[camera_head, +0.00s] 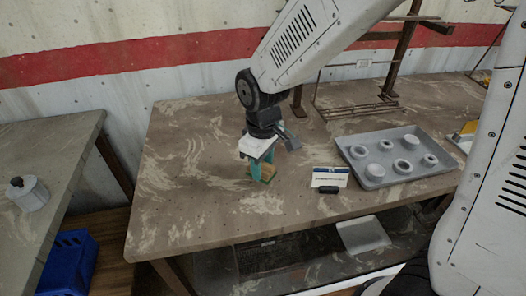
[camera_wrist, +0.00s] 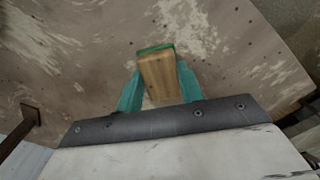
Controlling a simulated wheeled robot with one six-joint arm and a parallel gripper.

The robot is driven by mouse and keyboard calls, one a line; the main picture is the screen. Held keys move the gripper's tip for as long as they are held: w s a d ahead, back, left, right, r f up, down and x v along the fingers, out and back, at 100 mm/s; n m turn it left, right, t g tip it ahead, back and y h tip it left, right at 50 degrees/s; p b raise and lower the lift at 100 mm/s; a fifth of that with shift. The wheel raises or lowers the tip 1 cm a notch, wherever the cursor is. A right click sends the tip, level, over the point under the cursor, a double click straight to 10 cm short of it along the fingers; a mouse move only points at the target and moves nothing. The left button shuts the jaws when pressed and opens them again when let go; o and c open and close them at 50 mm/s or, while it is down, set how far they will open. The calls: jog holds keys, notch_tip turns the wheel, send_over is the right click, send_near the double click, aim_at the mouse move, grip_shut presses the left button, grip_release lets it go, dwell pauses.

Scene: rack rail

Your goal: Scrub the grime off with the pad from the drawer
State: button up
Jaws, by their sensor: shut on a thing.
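My gripper (camera_head: 262,168) is over the near left part of the brown worktable and points down. Its teal fingers are shut on a pad (camera_head: 265,173), a wood-coloured block with a green face. In the wrist view the pad (camera_wrist: 158,75) sits between the two fingers, and its green edge shows at the far end. The pad is close to the tabletop; I cannot tell if it touches. The worktable (camera_head: 190,215) has pale, streaky marks over much of its top, also around the pad. I cannot tell which marks are the grime. No drawer can be made out clearly.
A grey tray (camera_head: 414,181) with several round parts lies right of my gripper. A white card (camera_head: 330,176) and a small black block (camera_head: 328,190) lie between them. A wire rack (camera_head: 350,112) stands behind. A side bench (camera_head: 60,165) and a blue crate (camera_head: 70,264) are left.

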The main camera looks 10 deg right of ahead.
jog(key=shift+r, duration=1.95)
